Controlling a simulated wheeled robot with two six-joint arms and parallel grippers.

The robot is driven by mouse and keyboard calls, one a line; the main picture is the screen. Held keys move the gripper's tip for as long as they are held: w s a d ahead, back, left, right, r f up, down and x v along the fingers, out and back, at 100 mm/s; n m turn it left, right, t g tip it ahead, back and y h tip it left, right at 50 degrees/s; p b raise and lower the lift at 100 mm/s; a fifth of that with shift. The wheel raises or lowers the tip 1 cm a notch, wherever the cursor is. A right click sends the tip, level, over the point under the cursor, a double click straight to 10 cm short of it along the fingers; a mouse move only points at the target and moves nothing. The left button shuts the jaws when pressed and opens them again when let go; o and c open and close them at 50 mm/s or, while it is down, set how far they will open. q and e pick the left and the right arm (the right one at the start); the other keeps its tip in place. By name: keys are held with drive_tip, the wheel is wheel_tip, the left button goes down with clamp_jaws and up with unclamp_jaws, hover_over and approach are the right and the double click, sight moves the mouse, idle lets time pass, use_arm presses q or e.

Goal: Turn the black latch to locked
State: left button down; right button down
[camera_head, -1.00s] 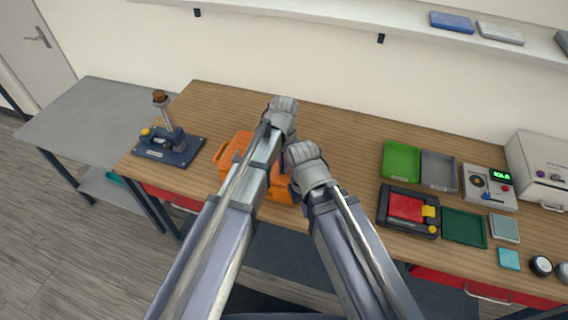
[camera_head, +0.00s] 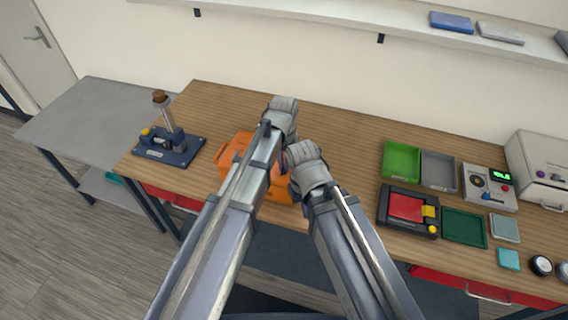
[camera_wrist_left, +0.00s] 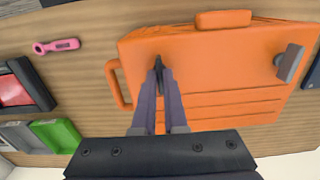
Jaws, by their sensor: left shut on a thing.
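An orange case (camera_head: 231,153) lies on the wooden bench, partly hidden by my arms. In the left wrist view the case (camera_wrist_left: 215,80) shows its flat orange face, ribs and a side handle. A small black latch (camera_wrist_left: 158,62) stands near its left part in that view. My left gripper (camera_wrist_left: 160,84) is over the case, its fingers shut on the black latch. A second, grey latch (camera_wrist_left: 290,62) is near the right end of the case, apart from the gripper. My right wrist is close beside the left arm above the case, and its fingertips are hidden.
A blue-based lever press (camera_head: 170,148) stands left of the case. Right of the arms are a green tray (camera_head: 401,160), a grey tray (camera_head: 439,171) and a black-and-red device (camera_head: 408,211). A pink tool (camera_wrist_left: 57,46) lies near the case.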

use_arm(q)
drive_tip(key=c, duration=1)
unclamp_jaws()
drive_tip(key=shift+o, duration=0.2)
wheel_tip(320, 180, up, 8)
drive_tip(key=p, duration=0.8)
drive_tip(key=shift+f, duration=0.1)
drive_tip(key=shift+s+a+f+b, duration=0.1)
drive_tip(key=shift+s+f+b, duration=0.15)
drive_tip(key=shift+b, duration=0.1)
drive_tip(key=s+a+f+b, duration=0.2)
drive_tip(key=s+f+b, duration=0.4)
drive_tip(key=s, duration=0.2)
drive_tip(key=s+a+f+y+b, duration=0.1)
drive_tip(key=s+a+f+b, duration=0.2)
drive_tip(key=s+f+b, duration=0.3)
drive_tip(key=shift+s+a, duration=0.2)
drive_tip(key=shift+s, duration=0.8)
